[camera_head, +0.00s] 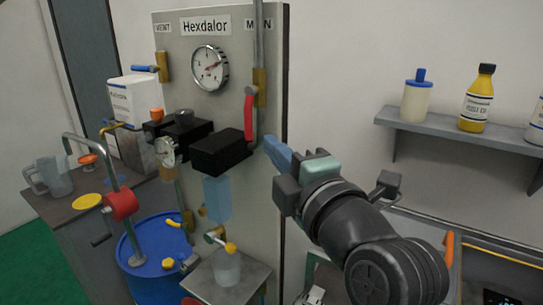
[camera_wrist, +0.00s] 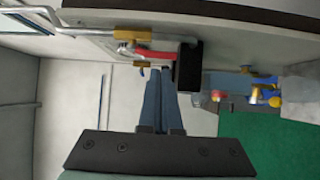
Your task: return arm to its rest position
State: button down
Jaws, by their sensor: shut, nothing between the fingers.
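My gripper (camera_head: 277,150) is in front of the right edge of the grey Hexdalor panel (camera_head: 225,115) in the head view. Its blue fingers point up and left and are shut with nothing between them. In the wrist view my gripper (camera_wrist: 155,75) shows its two blue fingers side by side. Their tips appear close to the red lever (camera_wrist: 157,55) and the black box (camera_wrist: 190,66); I cannot tell whether they touch. The red lever (camera_head: 249,114) hangs from a brass valve on the panel's right pipe. The black box (camera_head: 221,152) sits left of the fingertips.
A gauge (camera_head: 210,67) is on the upper panel. A blue drum (camera_head: 157,262), a side bench with a jug (camera_head: 53,177), and a small stand with a beaker (camera_head: 227,267) are lower left. A wall shelf (camera_head: 460,139) with bottles is on the right. Wall space above my arm is clear.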

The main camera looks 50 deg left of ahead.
jog(key=b+v, duration=0.2)
jog(key=v, duration=0.5)
jog(key=w+d+r+m+t+h, duration=0.45)
jog(key=d+r+m+t, duration=0.55)
jog(key=m+t, duration=0.4)
jog(key=s+d+r+m+t+h, duration=0.2)
jog(key=d+r+m+t+h, duration=0.1)
jog(key=d+m+h, duration=0.3)
jog(key=s+d+r+m+t+h, duration=0.3)
jog(key=d+m+h, duration=0.3)
jog(key=m, duration=0.5)
jog(key=shift+d+r+m+t+h, duration=0.35)
jog(key=shift+r+t, duration=0.15)
jog(key=shift+t, duration=0.1)
jog(key=shift+a, duration=0.1)
